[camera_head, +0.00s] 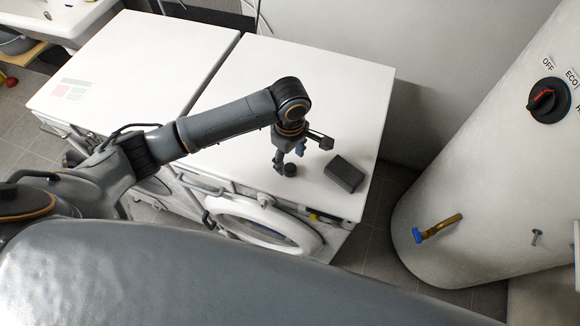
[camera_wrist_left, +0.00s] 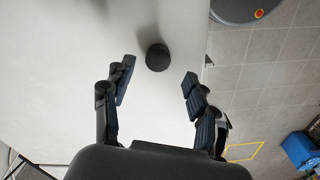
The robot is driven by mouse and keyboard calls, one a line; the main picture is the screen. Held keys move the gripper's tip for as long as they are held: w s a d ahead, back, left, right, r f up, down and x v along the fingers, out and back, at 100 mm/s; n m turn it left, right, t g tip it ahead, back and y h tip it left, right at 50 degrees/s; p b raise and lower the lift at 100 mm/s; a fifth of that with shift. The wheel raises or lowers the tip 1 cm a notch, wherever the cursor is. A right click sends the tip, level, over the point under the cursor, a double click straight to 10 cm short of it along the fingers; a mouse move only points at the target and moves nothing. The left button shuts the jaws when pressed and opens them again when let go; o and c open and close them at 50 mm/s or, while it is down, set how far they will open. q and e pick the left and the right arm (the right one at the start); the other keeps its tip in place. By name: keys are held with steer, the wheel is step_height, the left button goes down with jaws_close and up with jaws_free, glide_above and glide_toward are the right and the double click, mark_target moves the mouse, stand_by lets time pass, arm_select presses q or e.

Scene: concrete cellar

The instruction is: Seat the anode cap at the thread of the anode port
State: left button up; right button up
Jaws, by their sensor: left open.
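A small round black cap (camera_head: 290,169), which I take for the anode cap, stands on the white top of the right washing machine near its front edge. My left gripper (camera_head: 289,157) is open above and beside it, pointing down. In the left wrist view the cap (camera_wrist_left: 157,57) lies just beyond the gap between the open fingertips (camera_wrist_left: 159,72), with nothing held. The white boiler (camera_head: 470,190) stands at the right. A short metal stub (camera_head: 537,237) juts from its lower side; I cannot tell if it is the anode port or see a thread. My right gripper is not in view.
A dark box (camera_head: 344,174) lies on the washing machine top (camera_head: 330,85), right of the cap. A brass valve with a blue handle (camera_head: 437,229) sticks out of the boiler. A black knob (camera_head: 548,100) sits higher up. The rear of the machine tops is clear.

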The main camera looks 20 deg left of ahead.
mark_target(290, 168)
arm_select(q)
step_height(290, 168, down, 4)
steer(key=shift+w+r+p, duration=0.15)
steer(key=shift+p, duration=0.4)
steer(key=shift+f, duration=0.6)
steer(key=c, duration=1.1)
steer(key=shift+r, duration=0.45)
step_height(290, 168, up, 3)
steer(key=shift+d+f, duration=0.1)
steer(key=shift+f, duration=0.1)
steer(key=s+d+r+b, duration=0.1)
steer(key=s+d+r, duration=0.8)
steer(key=d, duration=0.1)
steer(key=shift+d+r, duration=0.25)
steer(key=shift+r, duration=0.05)
